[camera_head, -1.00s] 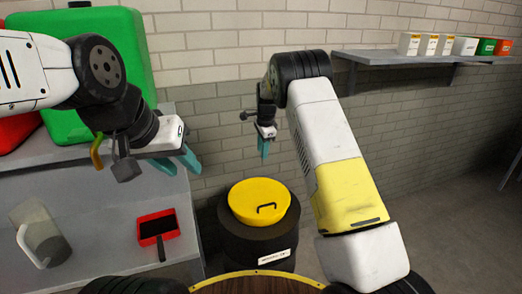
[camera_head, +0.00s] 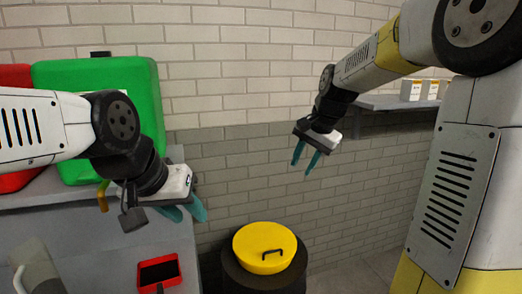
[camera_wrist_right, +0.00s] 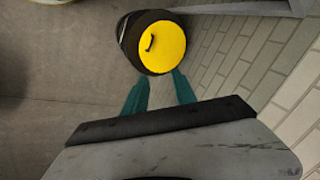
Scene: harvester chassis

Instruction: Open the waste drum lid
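The waste drum (camera_head: 236,272) is black and stands on the floor at the bottom middle of the head view. Its yellow lid (camera_head: 250,240) lies flat on top, with a dark bar handle (camera_head: 272,253). The lid also shows in the right wrist view (camera_wrist_right: 165,52), beyond the fingertips. My right gripper (camera_head: 304,166) is open and empty, above and to the right of the lid, clear of it. Its teal fingers also show apart in the right wrist view (camera_wrist_right: 160,88). My left gripper (camera_head: 190,214) is at the left, over the bench side; its teal fingers look apart with nothing between them.
A grey bench (camera_head: 90,235) at the left holds a green container (camera_head: 120,85), a red container, a red dustpan-like tray (camera_head: 159,271) and a clear jug (camera_head: 38,270). A wall shelf (camera_head: 385,101) with boxes is at the right. The brick wall stands behind the drum.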

